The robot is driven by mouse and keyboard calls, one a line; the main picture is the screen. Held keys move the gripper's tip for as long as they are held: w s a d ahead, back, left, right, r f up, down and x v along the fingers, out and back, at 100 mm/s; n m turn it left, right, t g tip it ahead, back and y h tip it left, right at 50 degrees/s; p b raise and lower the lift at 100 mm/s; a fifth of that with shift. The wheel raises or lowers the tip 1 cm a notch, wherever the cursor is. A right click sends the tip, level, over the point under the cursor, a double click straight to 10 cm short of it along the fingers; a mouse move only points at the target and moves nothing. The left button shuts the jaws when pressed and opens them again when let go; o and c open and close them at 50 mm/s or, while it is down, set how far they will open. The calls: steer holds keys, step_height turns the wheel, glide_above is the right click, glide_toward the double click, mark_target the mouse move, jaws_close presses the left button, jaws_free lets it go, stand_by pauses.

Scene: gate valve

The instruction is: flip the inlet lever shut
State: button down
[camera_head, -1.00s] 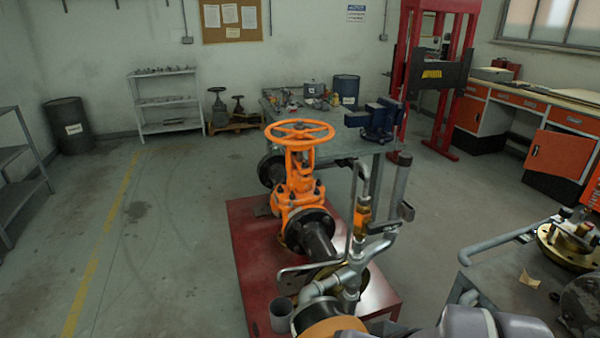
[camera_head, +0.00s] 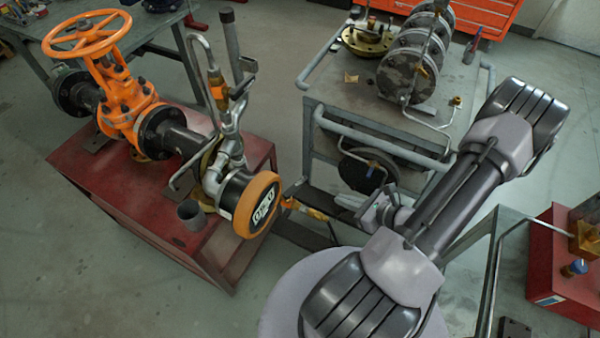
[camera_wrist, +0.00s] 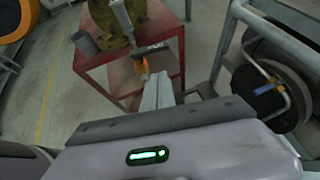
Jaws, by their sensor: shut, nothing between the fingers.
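A short orange-yellow bar (camera_head: 305,209), which looks like the inlet lever, shows just right of the orange-rimmed pipe end (camera_head: 262,203). I cannot tell its exact angle or how it joins the pipe. In the wrist view a small orange piece (camera_wrist: 142,67) sits at the end of a grey bar, just beyond my fingertips; it may be the same lever. My gripper (camera_head: 345,203) is shut and empty, pointing left towards the bar. Its grey fingers (camera_wrist: 157,82) lie together in the wrist view. I cannot tell whether they touch the lever.
The orange handwheel valve (camera_head: 120,95) and its pipework stand on a red base (camera_head: 120,200). A grey cup (camera_head: 191,215) stands on that base. A grey cart (camera_head: 350,110) with flanges and a round dark part (camera_head: 368,170) is behind my arm. Open floor lies at lower left.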

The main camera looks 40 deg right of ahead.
steer(key=b, duration=0.3)
glide_toward(305, 181)
step_height(305, 181, down, 4)
steer(key=shift+w+a+r+b, duration=0.1)
steer(key=shift+w+a+b, duration=0.15)
steer(key=shift+w, duration=0.65)
steer(key=shift+w+a+b, duration=0.1)
steer(key=shift+w+a, duration=0.15)
steer(key=shift+w, duration=0.65)
steer(key=shift+w+a+r+b, duration=0.1)
steer(key=shift+w+a+b, duration=0.15)
steer(key=shift+w, duration=0.6)
steer(key=shift+w+d+n+y, duration=0.2)
steer(key=shift+w+n+y, duration=0.2)
steer(key=shift+y, duration=0.2)
steer(key=shift+w+d+f, duration=0.1)
steer(key=shift+w, duration=0.5)
steer(key=shift+s, duration=0.15)
